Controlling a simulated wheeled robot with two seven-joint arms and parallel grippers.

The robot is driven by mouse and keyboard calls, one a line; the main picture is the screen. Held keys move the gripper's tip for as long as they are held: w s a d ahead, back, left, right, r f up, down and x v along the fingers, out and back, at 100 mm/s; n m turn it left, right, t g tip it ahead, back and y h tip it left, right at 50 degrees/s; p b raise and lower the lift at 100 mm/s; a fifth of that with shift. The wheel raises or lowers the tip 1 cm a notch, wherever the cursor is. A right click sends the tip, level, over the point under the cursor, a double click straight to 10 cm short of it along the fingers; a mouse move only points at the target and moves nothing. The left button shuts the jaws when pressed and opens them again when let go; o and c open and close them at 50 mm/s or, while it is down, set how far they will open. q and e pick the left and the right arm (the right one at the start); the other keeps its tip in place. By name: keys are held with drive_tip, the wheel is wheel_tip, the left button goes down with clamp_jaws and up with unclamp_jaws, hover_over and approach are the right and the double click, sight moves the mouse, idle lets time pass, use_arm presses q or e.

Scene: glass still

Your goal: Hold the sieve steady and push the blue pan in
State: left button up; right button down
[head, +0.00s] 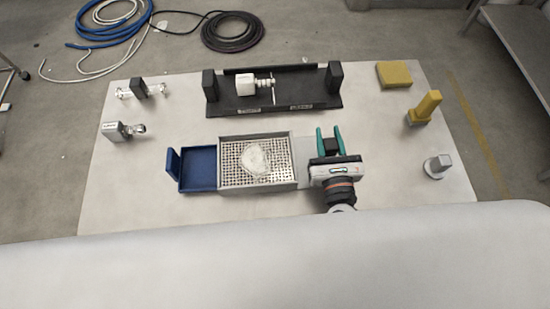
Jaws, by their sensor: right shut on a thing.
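The sieve (220,174) is a grey rectangular frame with a perforated floor, in the middle of the table. A pale, flattish lump (256,160) lies on its holes. The blue pan (199,167) sticks out at the sieve's left side, with its upright blue end plate at the far left; any part of it under the sieve is hidden. My right gripper (330,138), with green fingers, is at the sieve's right end, shut on a dark block there that appears to be the sieve's handle. My left gripper is not in view.
A black stand (285,103) holding a white-headed part is behind the sieve. Clear and grey fittings (113,131) are at left; a yellow block (394,74), a yellow post (425,106) and a grey knob (437,166) are at right. The table left of the pan is clear.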

drive_tip(key=c, duration=1.7)
unclamp_jaws()
drive_tip(key=shift+c, duration=0.2)
clamp_jaws()
drive_tip(key=shift+f, duration=0.1)
